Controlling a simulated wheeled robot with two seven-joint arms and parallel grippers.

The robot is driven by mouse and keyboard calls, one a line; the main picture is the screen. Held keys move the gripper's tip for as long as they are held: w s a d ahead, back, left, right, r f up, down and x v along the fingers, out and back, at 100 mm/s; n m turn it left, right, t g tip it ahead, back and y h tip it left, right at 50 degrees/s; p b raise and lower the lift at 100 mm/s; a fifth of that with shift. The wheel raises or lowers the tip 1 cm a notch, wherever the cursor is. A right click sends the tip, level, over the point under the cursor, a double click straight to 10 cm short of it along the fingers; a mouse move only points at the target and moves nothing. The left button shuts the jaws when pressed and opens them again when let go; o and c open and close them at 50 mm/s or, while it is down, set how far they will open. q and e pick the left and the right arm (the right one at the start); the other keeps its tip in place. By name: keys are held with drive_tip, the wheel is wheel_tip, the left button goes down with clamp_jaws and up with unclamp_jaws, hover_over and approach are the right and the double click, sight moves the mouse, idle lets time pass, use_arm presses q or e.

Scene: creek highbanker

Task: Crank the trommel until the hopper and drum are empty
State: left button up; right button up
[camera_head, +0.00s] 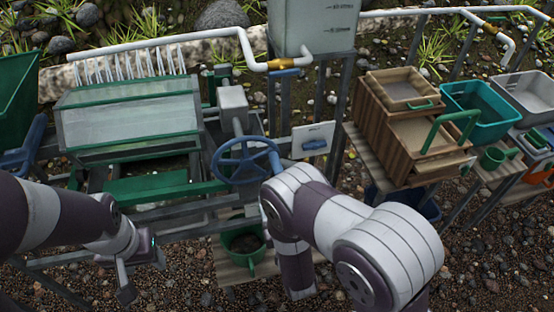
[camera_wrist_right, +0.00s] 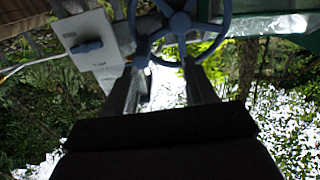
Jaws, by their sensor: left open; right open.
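The trommel's clear-sided housing (camera_head: 130,112) with green trim stands at the left; I cannot make out whether its drum holds anything. A green hopper-like bin (camera_head: 14,85) is cut off at the far left, and its inside is hidden. The blue handwheel (camera_head: 245,160) is at the housing's right end. It also shows at the top of the right wrist view (camera_wrist_right: 180,22). My right gripper (camera_wrist_right: 163,75) is open, with its fingers pointing toward the wheel; contact cannot be told. My right arm hides it in the head view. My left gripper (camera_head: 140,278) is open and empty, low in front of the trommel frame.
A green bucket (camera_head: 245,243) with dark material stands below the wheel. A labelled panel with a blue handle (camera_head: 313,143) is right of the wheel. A grey tank (camera_head: 313,25) rises behind. Wooden trays (camera_head: 420,140) and a teal tub (camera_head: 476,112) stand on the right.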

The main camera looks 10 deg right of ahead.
sight(278, 168)
drive_tip(key=w+d, duration=0.1)
drive_tip(key=w, duration=0.2)
drive_tip(key=w+d+b, duration=0.1)
drive_tip(key=w, duration=0.1)
drive_tip(key=w+d, duration=0.1)
drive_tip(key=w, duration=0.2)
drive_tip(key=shift+w+r+b, duration=0.3)
drive_tip(key=shift+r+b, duration=0.1)
drive_tip(key=shift+w+r, duration=0.15)
drive_tip(key=shift+w, duration=0.6)
drive_tip(key=c, duration=1)
